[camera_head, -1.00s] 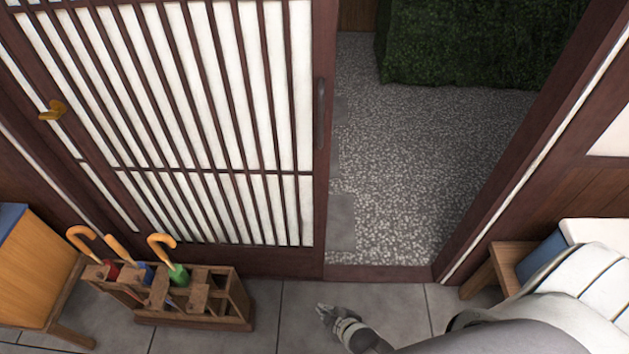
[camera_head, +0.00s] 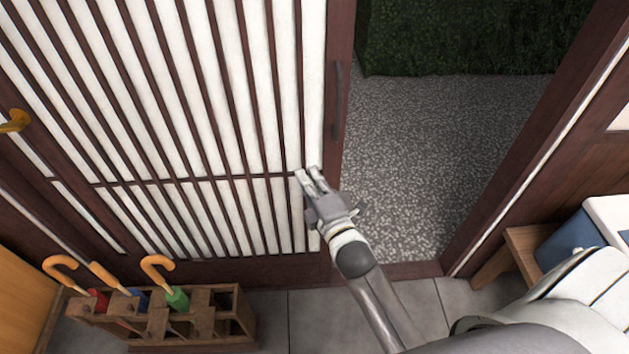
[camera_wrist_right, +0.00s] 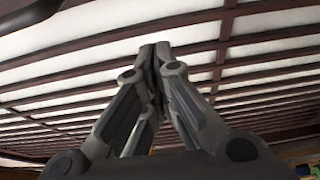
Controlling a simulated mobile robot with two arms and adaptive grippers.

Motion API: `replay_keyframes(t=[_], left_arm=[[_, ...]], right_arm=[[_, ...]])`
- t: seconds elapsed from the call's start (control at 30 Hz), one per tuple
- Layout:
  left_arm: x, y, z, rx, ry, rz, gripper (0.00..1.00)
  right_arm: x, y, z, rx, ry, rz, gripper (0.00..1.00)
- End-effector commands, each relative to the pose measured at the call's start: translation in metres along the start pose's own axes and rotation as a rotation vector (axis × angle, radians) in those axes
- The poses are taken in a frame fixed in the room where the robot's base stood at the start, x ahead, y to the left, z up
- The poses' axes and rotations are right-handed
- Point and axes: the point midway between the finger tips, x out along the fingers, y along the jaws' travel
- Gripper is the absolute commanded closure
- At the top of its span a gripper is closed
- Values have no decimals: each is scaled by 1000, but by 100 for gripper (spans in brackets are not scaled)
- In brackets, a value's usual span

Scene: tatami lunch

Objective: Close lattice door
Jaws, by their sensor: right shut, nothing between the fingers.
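The lattice door (camera_head: 236,185), dark wood bars over white panels, stands at the left and centre of the head view. The doorway to its right is open onto gravel. A dark vertical handle (camera_head: 337,100) is on the door's right stile. My right gripper (camera_head: 310,180) is shut and empty, in front of the door's lower right part, below and left of the handle. In the right wrist view its fingertips (camera_wrist_right: 155,50) are together, with lattice bars (camera_wrist_right: 225,45) behind. I cannot tell whether it touches the door. My left gripper is not in view.
A wooden stand (camera_head: 165,318) with several cane-handled umbrellas is at lower left. The right door post (camera_head: 540,140) bounds the opening. A wooden bench (camera_head: 512,262) and a blue and white box (camera_head: 575,240) are at right. Grey floor tiles (camera_head: 315,318) are clear in front.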

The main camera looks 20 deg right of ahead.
Motion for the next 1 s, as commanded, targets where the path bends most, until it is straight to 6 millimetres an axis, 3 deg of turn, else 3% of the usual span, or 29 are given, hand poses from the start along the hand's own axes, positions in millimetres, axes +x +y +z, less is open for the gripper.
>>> replay_keyframes(t=[0.2,0.4,0.63,1.0], left_arm=[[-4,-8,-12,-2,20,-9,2],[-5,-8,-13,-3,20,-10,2],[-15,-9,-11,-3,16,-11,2],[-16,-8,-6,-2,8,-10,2]], right_arm=[[39,1,0,1,0,1,100],[71,1,0,1,-1,0,100],[59,0,30,-1,0,-2,100],[56,-1,38,2,0,-2,100]])
